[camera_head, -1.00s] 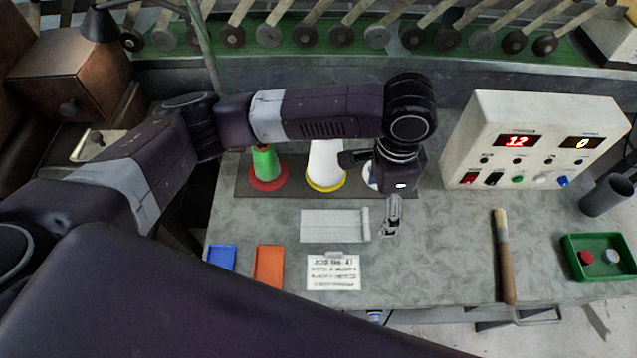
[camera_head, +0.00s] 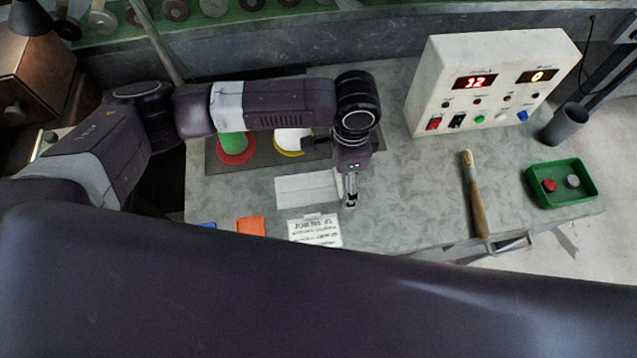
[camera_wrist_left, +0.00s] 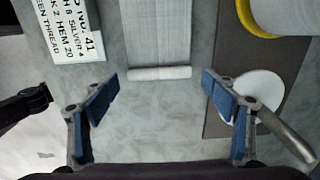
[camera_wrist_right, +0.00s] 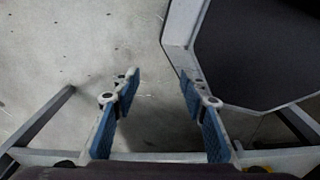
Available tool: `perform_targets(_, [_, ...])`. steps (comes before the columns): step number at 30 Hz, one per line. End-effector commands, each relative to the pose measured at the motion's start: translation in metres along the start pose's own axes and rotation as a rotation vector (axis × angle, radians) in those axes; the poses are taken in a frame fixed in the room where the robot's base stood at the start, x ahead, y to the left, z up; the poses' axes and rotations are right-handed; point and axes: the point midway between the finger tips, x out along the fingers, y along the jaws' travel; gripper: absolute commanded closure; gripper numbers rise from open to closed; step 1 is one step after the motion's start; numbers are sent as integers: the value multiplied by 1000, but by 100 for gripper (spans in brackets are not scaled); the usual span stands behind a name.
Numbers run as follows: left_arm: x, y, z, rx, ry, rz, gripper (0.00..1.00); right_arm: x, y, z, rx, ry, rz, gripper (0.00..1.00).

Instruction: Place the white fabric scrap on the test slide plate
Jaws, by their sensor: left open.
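The white fabric scrap (camera_head: 306,189) lies on the grey bench, with a rolled edge at its right end. It also shows in the left wrist view (camera_wrist_left: 160,32), the roll toward my fingers. My left gripper (camera_head: 351,198) is over the bench by that rolled end. In the left wrist view its fingers (camera_wrist_left: 160,93) are wide apart and empty, with the roll between and just beyond the tips. My right gripper (camera_wrist_right: 160,82) is open and empty over bare floor, out of the head view.
Thread cones, one green (camera_head: 233,144), stand on a dark mat behind the fabric. A job card (camera_head: 314,230) and an orange piece (camera_head: 251,226) lie in front. A brush (camera_head: 474,195), control box (camera_head: 490,80) and green tray (camera_head: 560,183) are to the right.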

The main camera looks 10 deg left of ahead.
Motion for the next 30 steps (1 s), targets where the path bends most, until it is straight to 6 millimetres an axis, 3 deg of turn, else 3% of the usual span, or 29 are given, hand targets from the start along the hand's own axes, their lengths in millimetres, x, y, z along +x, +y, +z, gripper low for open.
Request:
perform_targets(2, [0,0,0,0,0,0,22,0,-2,1,1,-2,-2,60])
perform_targets(11, [0,0,0,-1,0,0,54,0,-9,9,4,-14,-10,60])
perform_targets(14, [0,0,0,-1,1,0,58,0,-9,11,4,-17,-10,60])
perform_targets(23, [-4,0,-1,-1,2,0,58,0,-7,11,3,-17,-8,60])
perform_targets(30, [-34,-1,-1,0,4,-2,58,3,-4,12,0,-18,-4,60])
